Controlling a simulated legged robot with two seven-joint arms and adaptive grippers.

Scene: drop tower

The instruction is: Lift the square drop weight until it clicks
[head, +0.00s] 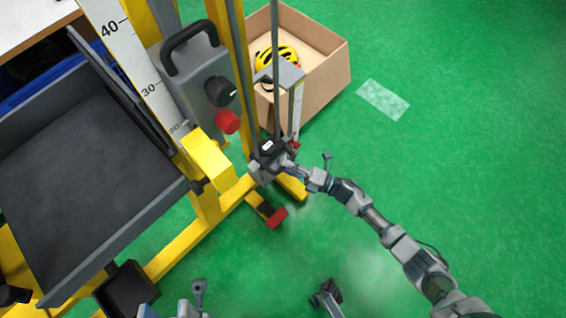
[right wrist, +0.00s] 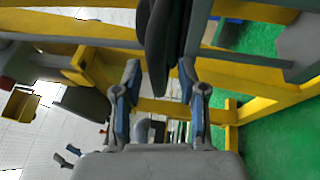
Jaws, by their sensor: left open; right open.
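A dark block with a white label (head: 268,147), which looks like the square drop weight, sits low on the upright grey rods. My right gripper (head: 278,164) is beside it, with the arm reaching in from the lower right. In the right wrist view its blue-padded fingers (right wrist: 159,75) stand apart. A black rounded part (right wrist: 164,45) lies just beyond and between the fingertips; contact cannot be told. My left gripper (head: 192,300) shows only partly at the bottom edge, away from the weight, open with nothing seen in it.
A yellow frame (head: 178,253) carries a numbered scale (head: 141,72) and a grey box (head: 197,85) with handle, knob and red button. A dark tray (head: 75,185) is at left. A cardboard box (head: 325,85) with a yellow helmet (head: 277,58) stands behind.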

